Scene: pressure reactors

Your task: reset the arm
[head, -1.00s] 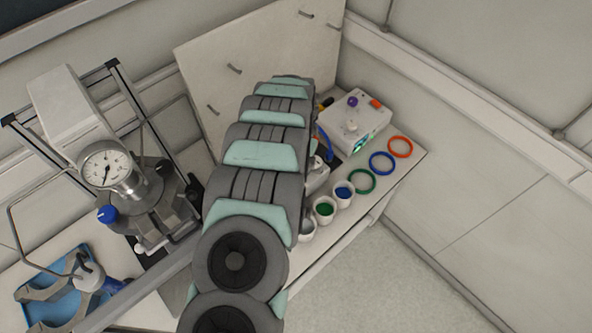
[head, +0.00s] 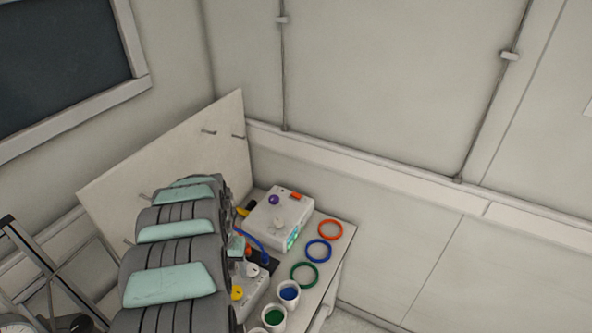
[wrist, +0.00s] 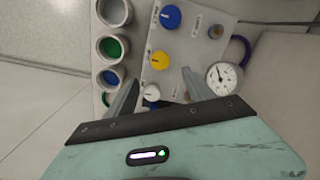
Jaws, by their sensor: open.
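My gripper (wrist: 162,100) shows in the wrist view with its two grey fingers apart and nothing held between them. Beyond the fingers is a white control panel (wrist: 185,60) with blue, yellow and white knobs. The white knob (wrist: 151,93) appears between the fingertips, close to the left one; whether they touch cannot be told.
White cups with coloured contents, such as the blue one (head: 289,292), stand on the bench. Red (head: 330,230), blue (head: 318,252) and green (head: 305,275) rings lie beside a white device (head: 278,220). A pegboard (head: 170,165) stands behind. A gauge (wrist: 224,78) is right of the fingers.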

